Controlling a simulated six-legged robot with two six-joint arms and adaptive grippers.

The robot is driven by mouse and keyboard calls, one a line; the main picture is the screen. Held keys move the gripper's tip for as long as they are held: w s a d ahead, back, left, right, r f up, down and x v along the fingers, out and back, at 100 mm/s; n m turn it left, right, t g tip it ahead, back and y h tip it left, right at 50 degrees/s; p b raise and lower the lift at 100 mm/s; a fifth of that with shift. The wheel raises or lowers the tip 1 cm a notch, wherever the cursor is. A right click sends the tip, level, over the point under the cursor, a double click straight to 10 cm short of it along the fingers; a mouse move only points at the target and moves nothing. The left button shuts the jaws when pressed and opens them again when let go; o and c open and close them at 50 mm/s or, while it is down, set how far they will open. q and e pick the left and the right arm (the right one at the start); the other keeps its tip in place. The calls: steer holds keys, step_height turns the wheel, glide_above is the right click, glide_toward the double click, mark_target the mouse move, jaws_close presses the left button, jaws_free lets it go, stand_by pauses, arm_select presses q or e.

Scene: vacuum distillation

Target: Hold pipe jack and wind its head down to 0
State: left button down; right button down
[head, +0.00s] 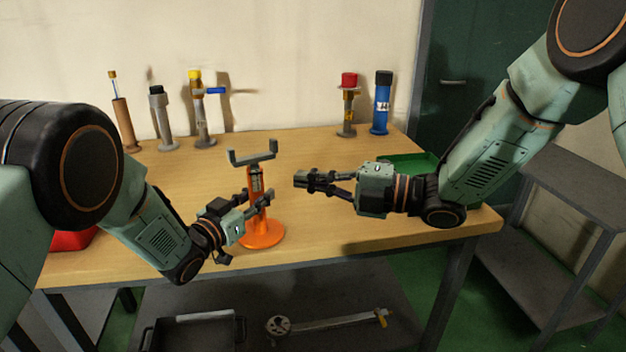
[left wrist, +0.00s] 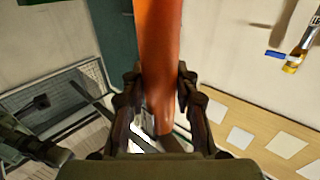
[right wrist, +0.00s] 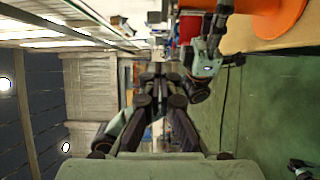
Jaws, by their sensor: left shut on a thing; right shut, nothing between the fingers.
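The pipe jack (head: 262,224) stands upright on the wooden table, with an orange base and column and a grey U-shaped head (head: 252,153) on top. My left gripper (head: 258,200) is shut on the orange column, below the head. In the left wrist view, the column (left wrist: 158,50) runs between the fingers of the left gripper (left wrist: 160,85). My right gripper (head: 300,180) is shut and empty, to the right of the jack and apart from it. In the right wrist view, the fingers of the right gripper (right wrist: 160,80) are together with nothing between them. The orange base (right wrist: 272,14) shows at the top right.
Several fittings stand along the back of the table (head: 330,145), among them a blue cylinder (head: 381,105) and a red-topped one (head: 348,85). A green tray (head: 415,160) is at the back right. A red object (head: 72,240) is at the left edge. A grey shelf unit (head: 565,165) stands right.

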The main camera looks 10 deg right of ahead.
arm_select(q)
steer(key=shift+f, duration=0.1)
arm_select(e)
steer(key=d, duration=0.2)
glide_toward(237, 164)
steer(key=s+a, duration=0.1)
steer(key=a, duration=0.2)
steer(key=shift+g, duration=0.3)
steer(key=shift+w+a, duration=0.35)
steer(key=shift+w, duration=0.3)
steer(key=shift+w+a, duration=0.35)
steer(key=shift+w, duration=0.25)
steer(key=shift+w+a, duration=0.35)
steer(key=shift+w, duration=0.3)
steer(key=shift+n, duration=0.3)
steer(key=shift+w+a, duration=0.4)
steer(key=shift+a, duration=0.25)
